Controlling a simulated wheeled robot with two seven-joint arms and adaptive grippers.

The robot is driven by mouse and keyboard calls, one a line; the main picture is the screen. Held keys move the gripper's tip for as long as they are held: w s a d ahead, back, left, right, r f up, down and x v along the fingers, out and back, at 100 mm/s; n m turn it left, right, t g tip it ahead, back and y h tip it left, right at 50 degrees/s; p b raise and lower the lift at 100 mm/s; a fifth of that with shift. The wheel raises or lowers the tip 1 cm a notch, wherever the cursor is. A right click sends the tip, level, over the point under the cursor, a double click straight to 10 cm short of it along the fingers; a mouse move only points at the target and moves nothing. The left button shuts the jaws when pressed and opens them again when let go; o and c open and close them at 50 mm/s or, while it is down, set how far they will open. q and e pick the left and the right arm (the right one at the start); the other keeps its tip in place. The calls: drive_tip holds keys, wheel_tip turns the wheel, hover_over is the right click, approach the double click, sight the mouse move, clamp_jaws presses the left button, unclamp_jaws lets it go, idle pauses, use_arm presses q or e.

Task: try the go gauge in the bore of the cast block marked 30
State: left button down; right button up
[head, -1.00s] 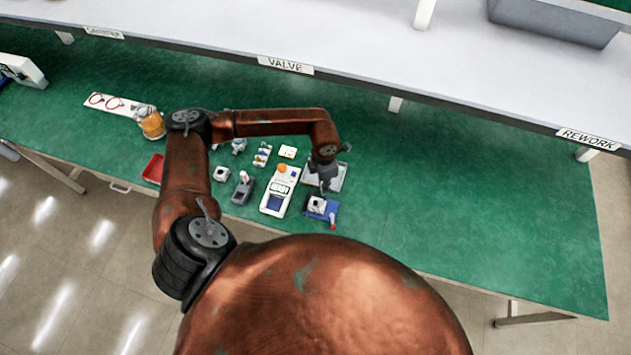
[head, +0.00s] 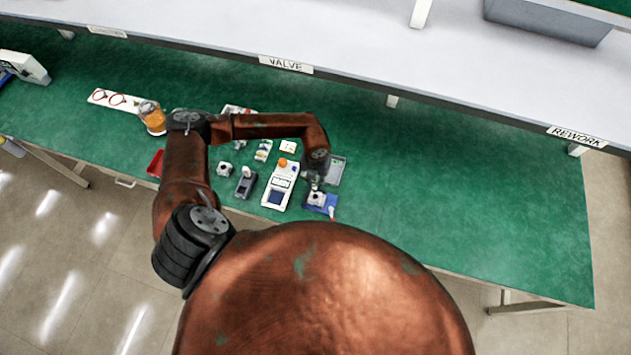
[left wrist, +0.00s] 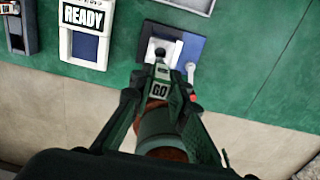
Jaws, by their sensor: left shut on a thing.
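My left gripper (head: 316,184) is shut on the go gauge (left wrist: 159,90), whose label reads GO in the left wrist view. The gauge points at a pale cast block (left wrist: 152,47) with a dark bore, which sits on a blue fixture (left wrist: 189,47). The gauge's tip is at or just over the block; I cannot tell whether it is in the bore. The block (head: 315,197) also shows right below the gripper in the head view. No mark 30 is legible on it. My right gripper is not in view.
A white device (head: 280,185) with a screen reading READY (left wrist: 83,17) stands left of the fixture. A grey tray (head: 337,170) lies just behind it. A small pale block (head: 224,169) and a dark device (head: 245,185) stand farther left. The green bench (head: 460,190) is clear to the right.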

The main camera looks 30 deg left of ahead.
sight(315, 190)
use_arm(q)
drive_tip(key=shift+f, duration=0.1)
drive_tip(key=shift+f+b, duration=1.95)
drive_tip(key=shift+f, duration=0.4)
drive_tip(key=shift+f+b, duration=0.7)
drive_tip(key=shift+f, duration=0.1)
drive_tip(key=shift+f+b, duration=0.45)
drive_tip(key=shift+f, duration=0.2)
drive_tip(key=shift+r, duration=0.15)
idle(0.5)
drive_tip(key=shift+r+p, duration=0.95)
drive_tip(key=shift+r, duration=0.3)
